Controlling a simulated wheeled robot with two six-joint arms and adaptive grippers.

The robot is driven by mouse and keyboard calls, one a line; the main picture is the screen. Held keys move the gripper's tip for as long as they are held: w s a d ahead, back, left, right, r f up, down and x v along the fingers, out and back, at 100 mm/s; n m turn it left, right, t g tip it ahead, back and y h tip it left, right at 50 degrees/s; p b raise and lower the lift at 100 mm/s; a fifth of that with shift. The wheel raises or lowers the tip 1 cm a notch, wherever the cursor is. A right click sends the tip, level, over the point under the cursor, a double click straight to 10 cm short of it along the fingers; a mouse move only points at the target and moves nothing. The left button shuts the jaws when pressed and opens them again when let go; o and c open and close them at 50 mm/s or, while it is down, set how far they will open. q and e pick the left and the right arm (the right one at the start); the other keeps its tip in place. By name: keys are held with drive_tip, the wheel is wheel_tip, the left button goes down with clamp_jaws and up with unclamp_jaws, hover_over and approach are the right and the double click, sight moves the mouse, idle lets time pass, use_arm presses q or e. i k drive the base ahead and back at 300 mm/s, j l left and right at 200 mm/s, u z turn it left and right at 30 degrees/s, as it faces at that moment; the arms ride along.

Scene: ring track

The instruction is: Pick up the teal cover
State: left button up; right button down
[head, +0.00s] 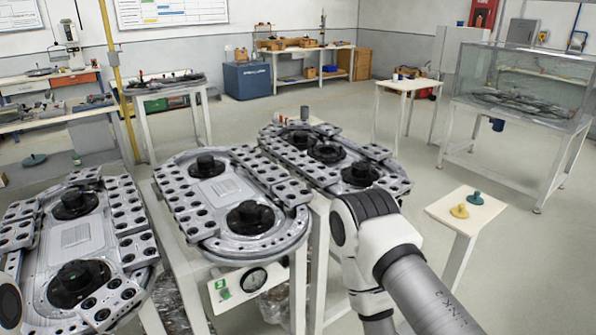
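A teal cover (476,198) with a small knob on top sits on a small white stand (448,213) at the right. My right arm comes in from the bottom right and bends in front of the middle table. Its gripper is not visible, and the arm is apart from the teal cover in the picture. My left gripper is not in view.
Three tables with grey ring tracks (226,188) and black hubs fill the left and middle. A glass case (525,85) stands behind the small stand. Open floor surrounds the stand.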

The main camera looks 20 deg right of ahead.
sight(476, 199)
drive_tip(key=z, duration=1.8)
drive_tip(key=i+l+u, duration=0.15)
drive_tip(key=i+l, duration=0.35)
drive_tip(key=i, duration=0.05)
